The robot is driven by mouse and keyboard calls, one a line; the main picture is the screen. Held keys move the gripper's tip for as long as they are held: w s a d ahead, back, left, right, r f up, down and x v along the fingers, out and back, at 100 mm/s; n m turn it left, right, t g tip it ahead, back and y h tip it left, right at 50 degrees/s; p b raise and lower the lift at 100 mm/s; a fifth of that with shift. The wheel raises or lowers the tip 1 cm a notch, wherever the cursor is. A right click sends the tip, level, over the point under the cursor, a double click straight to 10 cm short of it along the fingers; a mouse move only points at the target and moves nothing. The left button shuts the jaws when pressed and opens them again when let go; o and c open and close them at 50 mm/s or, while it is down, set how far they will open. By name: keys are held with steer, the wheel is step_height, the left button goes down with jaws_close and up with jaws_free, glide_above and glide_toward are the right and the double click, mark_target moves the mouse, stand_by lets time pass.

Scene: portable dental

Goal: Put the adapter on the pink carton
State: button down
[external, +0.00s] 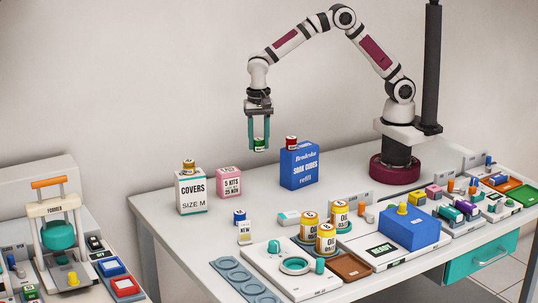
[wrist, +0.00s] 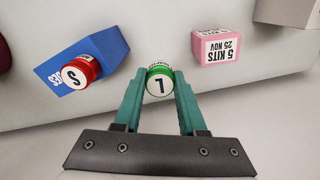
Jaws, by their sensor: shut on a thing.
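My gripper (external: 259,143) is shut on a small green adapter (external: 260,146) and holds it in the air above the table. In the wrist view the adapter (wrist: 160,84) sits between the teal fingertips (wrist: 160,90), its white end marked "L" facing the camera. The pink carton (external: 229,183), printed "5 KITS 25 NOV", stands upright on the table, lower and to the left of my gripper. It also shows in the wrist view (wrist: 216,47), up and right of the fingers. Nothing lies on the pink carton's top.
A blue carton (external: 299,168) with a red piece (external: 291,142) on top stands right of my gripper. A white "COVERS" carton (external: 191,196) with a gold-brown piece (external: 188,166) on top stands left of the pink carton. Several yellow jars (external: 326,237) and trays fill the front.

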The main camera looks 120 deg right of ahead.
steer(key=w+d+r+n, duration=0.1)
steer(key=w+d+r, duration=0.1)
steer(key=d+r, duration=0.5)
glide_above(228, 170)
steer(key=f, duration=0.6)
steer(key=shift+s+d+f, duration=0.2)
steer(key=shift+f, duration=0.2)
steer(key=shift+w+a+f, duration=0.1)
steer(key=shift+a+f, duration=0.05)
steer(key=shift+f, duration=0.95)
steer(key=shift+w+a+f, duration=0.1)
steer(key=shift+f, duration=1)
steer(key=shift+c, duration=2.4)
jaws_free()
steer(key=shift+f, duration=0.1)
